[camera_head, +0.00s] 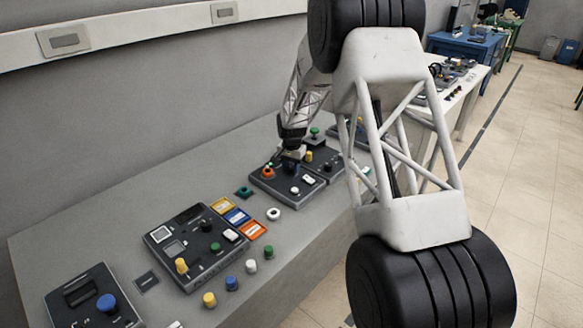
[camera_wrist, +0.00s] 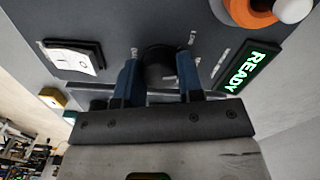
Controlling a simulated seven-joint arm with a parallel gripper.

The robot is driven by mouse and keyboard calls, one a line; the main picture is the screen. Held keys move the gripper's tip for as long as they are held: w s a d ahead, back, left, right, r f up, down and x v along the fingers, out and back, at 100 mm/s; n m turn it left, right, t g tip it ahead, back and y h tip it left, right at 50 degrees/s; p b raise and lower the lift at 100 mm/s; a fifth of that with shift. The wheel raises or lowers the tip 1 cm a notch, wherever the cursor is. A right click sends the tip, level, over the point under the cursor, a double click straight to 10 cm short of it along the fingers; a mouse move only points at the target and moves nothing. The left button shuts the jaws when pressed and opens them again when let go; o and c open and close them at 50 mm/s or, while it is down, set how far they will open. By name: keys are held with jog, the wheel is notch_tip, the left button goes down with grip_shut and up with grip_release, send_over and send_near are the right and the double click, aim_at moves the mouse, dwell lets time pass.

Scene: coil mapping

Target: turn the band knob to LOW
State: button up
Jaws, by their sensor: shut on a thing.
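My gripper (camera_wrist: 160,78) has its two blue fingers on either side of a black round knob (camera_wrist: 158,62) and is shut on it. The knob stands on a dark panel (camera_wrist: 110,18), with small white marks around it that are too blurred to read. No LOW label can be made out. In the head view, my gripper (camera_head: 292,152) points down over the dark control panel (camera_head: 275,190), and the knob is hidden beneath it.
A lit green READY display (camera_wrist: 246,68), a white rocker switch (camera_wrist: 72,58) and an orange knob (camera_wrist: 248,12) are close to the fingers. In the head view, another panel (camera_head: 190,275), coloured tiles (camera_head: 238,216) and several loose knobs (camera_head: 232,283) lie on the grey bench (camera_head: 110,215).

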aim_at(292, 167)
jog(key=n, duration=0.5)
jog(key=shift+n, duration=0.3)
dwell(0.4)
jog(key=o, duration=0.9)
jog(key=shift+r, duration=0.15)
jog(key=shift+r, duration=3.8)
jog(key=shift+r, duration=0.1)
